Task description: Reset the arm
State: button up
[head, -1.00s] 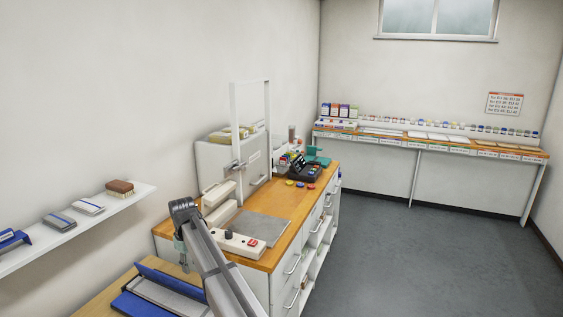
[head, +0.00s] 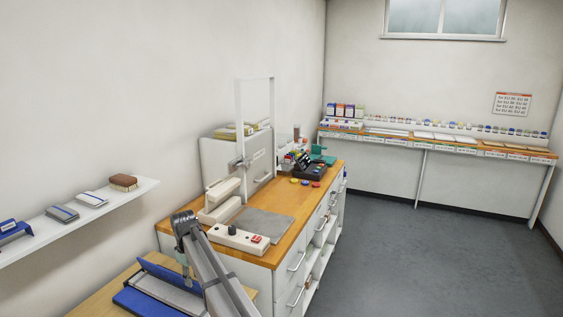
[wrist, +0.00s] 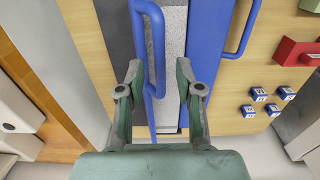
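My gripper (wrist: 159,72) is open in the wrist view, its two green-grey fingers spread apart with nothing held between them. Beyond them is a blue-and-grey device with a blue bar handle (wrist: 155,40); part of the handle shows in the gap between the fingers, and I cannot tell how far below it is. In the head view my arm (head: 212,275) reaches in from the bottom edge. Its end points down over the blue device (head: 150,302) on a light wooden surface. The fingertips are too small there to judge.
A wooden-topped counter (head: 285,217) with a white press, a grey mat and a switch box (head: 238,238) stands just beyond my arm. A wall shelf (head: 60,226) holding brushes is at left. In the wrist view, small blue blocks (wrist: 258,94) and a red item (wrist: 292,50) lie right.

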aim_at(194, 283)
jog(key=shift+f+b, duration=0.4)
jog(key=shift+f, duration=1.3)
jog(key=shift+c, duration=0.3)
grip_shut()
